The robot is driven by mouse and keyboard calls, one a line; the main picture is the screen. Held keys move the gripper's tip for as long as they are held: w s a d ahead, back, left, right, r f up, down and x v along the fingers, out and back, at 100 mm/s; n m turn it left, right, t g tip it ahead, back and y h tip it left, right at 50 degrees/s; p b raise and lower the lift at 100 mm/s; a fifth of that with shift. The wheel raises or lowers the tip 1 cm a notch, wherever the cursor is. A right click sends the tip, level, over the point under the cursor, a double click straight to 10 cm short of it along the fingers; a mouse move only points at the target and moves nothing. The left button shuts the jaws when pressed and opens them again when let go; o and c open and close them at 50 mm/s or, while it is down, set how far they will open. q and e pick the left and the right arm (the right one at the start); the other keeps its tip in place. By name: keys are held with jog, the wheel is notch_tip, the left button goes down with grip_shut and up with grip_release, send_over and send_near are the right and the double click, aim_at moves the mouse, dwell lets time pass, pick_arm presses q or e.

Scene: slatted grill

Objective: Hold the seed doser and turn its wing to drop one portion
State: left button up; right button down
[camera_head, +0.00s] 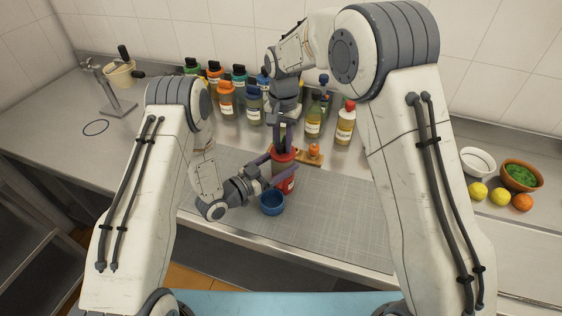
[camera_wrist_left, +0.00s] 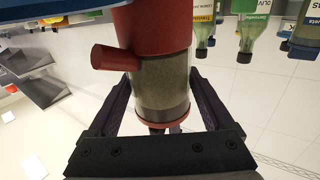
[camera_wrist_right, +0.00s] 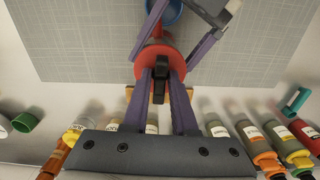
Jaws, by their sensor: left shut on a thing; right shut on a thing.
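My left gripper (camera_head: 268,174) is shut around the doser's body from the side. My right gripper (camera_head: 283,146) points down from above, its fingers shut on the dark wing (camera_wrist_right: 160,84) on the red top. A blue cup (camera_head: 272,203) stands just in front of the doser, by the spout side; its inside contents cannot be made out.
Several labelled bottles (camera_head: 345,125) line the back. A small wooden block (camera_head: 314,155) with an orange top is close behind the doser. A metal stand (camera_head: 112,98) is at left; bowls (camera_head: 478,160) and fruit (camera_head: 500,196) at right. The grey mat (camera_head: 340,220) is clear at right.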

aim_at(283, 142)
jog(key=c, duration=0.6)
grip_release()
jog(key=shift+c, duration=0.2)
jog(key=shift+r, duration=3)
